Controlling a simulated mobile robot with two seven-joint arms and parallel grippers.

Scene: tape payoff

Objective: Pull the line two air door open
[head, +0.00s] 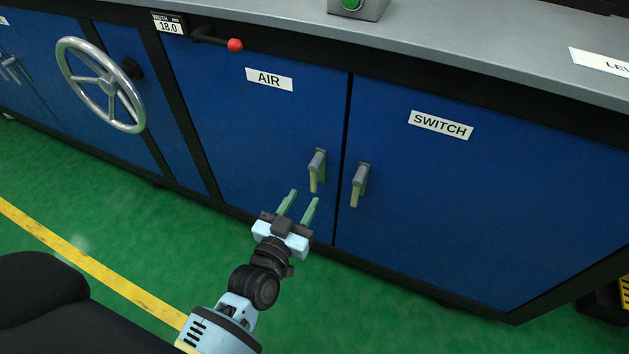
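The blue air door (255,135) with the AIR label (269,79) is closed, in the middle of the head view. Its handle (317,171) is a short upright grey bar near the door's right edge. My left gripper (300,202) is open and empty. Its two greenish fingers point up toward the door, just below and left of the handle, and appear apart from it. My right gripper is not in view.
The closed switch door (490,190) is to the right, its handle (359,185) close to the air door's handle. A handwheel (100,85) and a red-knobbed lever (234,45) stick out at the left. A grey worktop (440,40) runs above. Green floor (130,215) lies in front.

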